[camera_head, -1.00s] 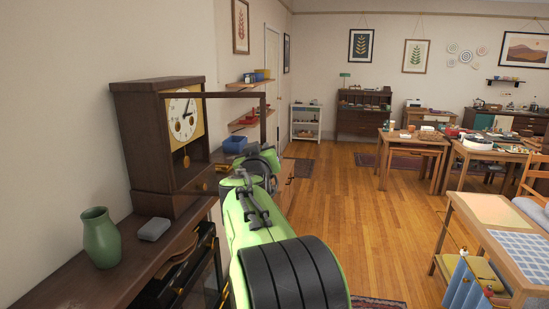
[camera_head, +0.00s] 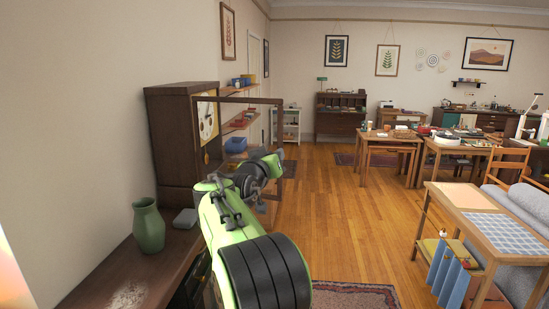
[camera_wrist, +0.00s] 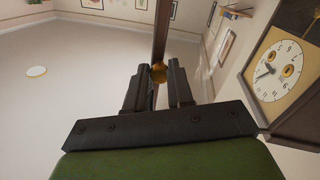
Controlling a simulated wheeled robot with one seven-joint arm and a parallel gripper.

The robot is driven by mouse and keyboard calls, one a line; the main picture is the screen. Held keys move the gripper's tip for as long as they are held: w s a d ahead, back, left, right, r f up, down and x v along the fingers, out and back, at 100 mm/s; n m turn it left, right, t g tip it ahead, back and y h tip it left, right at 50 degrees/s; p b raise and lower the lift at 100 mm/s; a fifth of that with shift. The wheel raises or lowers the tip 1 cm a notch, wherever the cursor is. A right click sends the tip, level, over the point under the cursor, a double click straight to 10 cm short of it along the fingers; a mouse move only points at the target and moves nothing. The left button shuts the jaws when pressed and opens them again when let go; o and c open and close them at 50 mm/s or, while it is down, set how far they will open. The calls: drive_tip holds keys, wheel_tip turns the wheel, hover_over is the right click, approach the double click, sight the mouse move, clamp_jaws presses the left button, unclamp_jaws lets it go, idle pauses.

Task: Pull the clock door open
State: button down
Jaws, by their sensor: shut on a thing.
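The clock (camera_head: 172,140) is a dark wooden case standing on the shelf top at the left in the head view. Its dial (camera_wrist: 277,70) shows at the right in the wrist view. The clock door (camera_head: 240,100) is a dark, framed panel standing open, swung out from the case to the right. In the wrist view its edge (camera_wrist: 162,30) runs up from a round brass knob (camera_wrist: 158,73). My gripper (camera_wrist: 158,78) is shut on this knob, one finger on each side.
A green vase (camera_head: 149,226) and a small grey box (camera_head: 185,218) stand on the dark shelf top (camera_head: 130,285) before the clock. Wall shelves (camera_head: 240,118) lie behind the door. The wooden floor (camera_head: 345,215) is open to the right, up to a table (camera_head: 465,197).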

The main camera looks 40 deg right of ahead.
drive_tip(key=shift+r, duration=0.1)
drive_tip(key=c, duration=1)
unclamp_jaws()
drive_tip(key=b+v, duration=0.3)
drive_tip(key=v, duration=1.2)
drive_tip(key=shift+s+a, duration=0.25)
drive_tip(key=s+a+f+n+y, duration=0.3)
drive_tip(key=s+a+f+y, duration=0.2)
drive_tip(key=s+a+f, duration=0.2)
drive_tip(key=s+a+f+n+g+y, duration=0.1)
drive_tip(key=s+a+f+n+y, duration=0.2)
drive_tip(key=s+a+f+y, duration=0.2)
drive_tip(key=s+a+f+n+g+y, duration=0.1)
drive_tip(key=s+a+f+n+y, duration=0.2)
drive_tip(key=s+a+f+y, duration=0.3)
drive_tip(key=shift+s+a+f, duration=0.5)
drive_tip(key=shift+a+f, duration=0.1)
drive_tip(key=shift+f, duration=0.35)
drive_tip(key=shift+s+a+f, duration=0.45)
drive_tip(key=shift+a+f, duration=0.15)
drive_tip(key=shift+f, duration=0.4)
drive_tip(key=shift+s+a+f, duration=0.5)
drive_tip(key=shift+a+f, duration=0.1)
drive_tip(key=shift+f, duration=0.35)
